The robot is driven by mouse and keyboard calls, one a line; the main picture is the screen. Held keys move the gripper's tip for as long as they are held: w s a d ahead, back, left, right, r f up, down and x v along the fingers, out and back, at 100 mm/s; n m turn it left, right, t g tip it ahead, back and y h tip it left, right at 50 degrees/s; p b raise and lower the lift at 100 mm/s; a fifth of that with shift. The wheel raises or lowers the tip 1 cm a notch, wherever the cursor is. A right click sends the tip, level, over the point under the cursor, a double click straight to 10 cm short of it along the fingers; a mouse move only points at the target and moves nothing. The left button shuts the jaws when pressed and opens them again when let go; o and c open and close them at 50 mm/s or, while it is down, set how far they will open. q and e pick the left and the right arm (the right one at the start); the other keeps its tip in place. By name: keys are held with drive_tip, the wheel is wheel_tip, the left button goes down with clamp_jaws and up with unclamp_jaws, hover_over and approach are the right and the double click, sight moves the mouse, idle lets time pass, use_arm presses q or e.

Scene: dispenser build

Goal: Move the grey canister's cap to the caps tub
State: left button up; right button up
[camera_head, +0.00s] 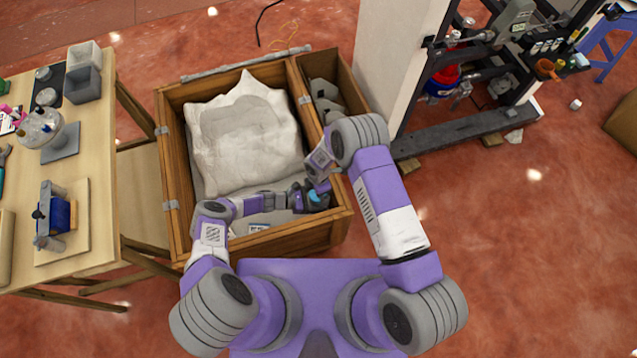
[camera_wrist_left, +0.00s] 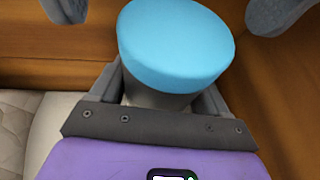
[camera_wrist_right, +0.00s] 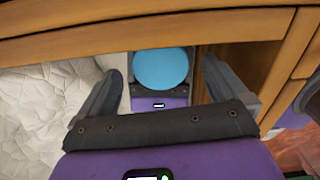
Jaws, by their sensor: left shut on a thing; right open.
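My left gripper (camera_head: 303,197) is shut on the grey canister (camera_wrist_left: 158,96), whose body is mostly hidden between its fingers. The canister's round light-blue cap (camera_wrist_left: 175,45) is on top, facing the left wrist camera. The cap also shows in the right wrist view (camera_wrist_right: 161,68) and small in the head view (camera_head: 315,196). My right gripper (camera_wrist_right: 165,82) is open, its two fingers on either side of the cap in its picture and apart from it. Both grippers are at the wooden crate's (camera_head: 180,200) near right corner. I cannot tell which container is the caps tub.
A white tub (camera_head: 84,53) and a grey tub (camera_head: 82,86) stand at the back of the table (camera_head: 98,200) on the left. A crumpled white lining (camera_head: 245,130) fills much of the crate. Grey pieces (camera_head: 325,95) lie in its narrow right compartment. Wooden walls surround the grippers closely.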

drive_tip(key=shift+f, duration=0.8)
drive_tip(key=shift+c, duration=0.5)
drive_tip(key=c, duration=1.1)
drive_tip(key=shift+r, duration=0.15)
drive_tip(key=shift+r, duration=1)
drive_tip(key=shift+r, duration=2)
use_arm(q)
drive_tip(key=o, duration=1.5)
